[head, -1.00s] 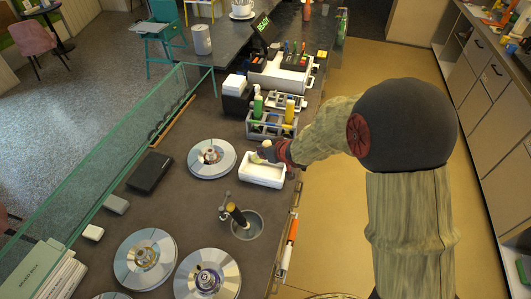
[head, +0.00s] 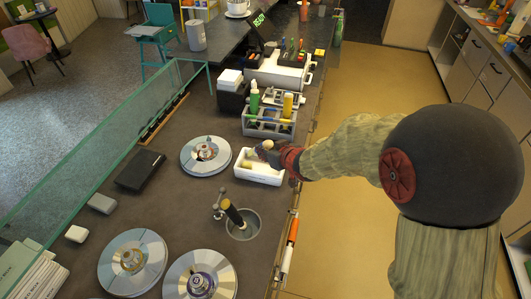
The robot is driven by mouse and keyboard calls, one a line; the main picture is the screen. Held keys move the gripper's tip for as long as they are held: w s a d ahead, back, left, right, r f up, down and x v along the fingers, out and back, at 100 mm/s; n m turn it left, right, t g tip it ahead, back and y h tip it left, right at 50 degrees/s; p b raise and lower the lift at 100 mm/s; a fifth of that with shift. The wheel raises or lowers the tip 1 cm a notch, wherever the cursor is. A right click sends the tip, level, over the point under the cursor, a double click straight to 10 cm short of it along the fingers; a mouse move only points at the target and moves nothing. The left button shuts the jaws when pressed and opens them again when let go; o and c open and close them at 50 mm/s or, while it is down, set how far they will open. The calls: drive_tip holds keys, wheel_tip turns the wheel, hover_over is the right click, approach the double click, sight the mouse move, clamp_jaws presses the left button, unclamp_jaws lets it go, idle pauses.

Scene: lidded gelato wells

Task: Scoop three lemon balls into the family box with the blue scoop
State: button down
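An open white box (head: 271,178), likely the family box, stands on the counter. A pale yellow lump (head: 247,165) shows at its left side; I cannot tell whether it is a lemon ball. My gripper (head: 263,149) is over the far edge of the box, reaching in from the right. Its fingers are small and dark, so I cannot tell whether they are open or shut, or whether they hold the blue scoop. A round silvery well lid (head: 190,162) lies left of the box. Two more lids, left (head: 113,270) and right (head: 224,276), are nearer.
A round dipper well (head: 252,226) with a tap and an upright dark-and-gold handle sits in front of the box. A grey caddy (head: 262,127) with bottles stands just behind it. A glass screen (head: 125,135) runs along the left. A black slab (head: 140,171) lies left.

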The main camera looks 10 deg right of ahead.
drive_tip(key=s+f+t+b, duration=0.1)
drive_tip(key=b, duration=0.4)
drive_tip(key=s+d+f+t+y+b, duration=0.1)
drive_tip(key=b, duration=0.4)
drive_tip(key=shift+s+f, duration=0.1)
drive_tip(key=shift+f, duration=0.25)
drive_tip(key=shift+s+t+b, duration=0.15)
drive_tip(key=shift+t+b, duration=0.25)
drive_tip(key=shift+b, duration=0.25)
idle(0.7)
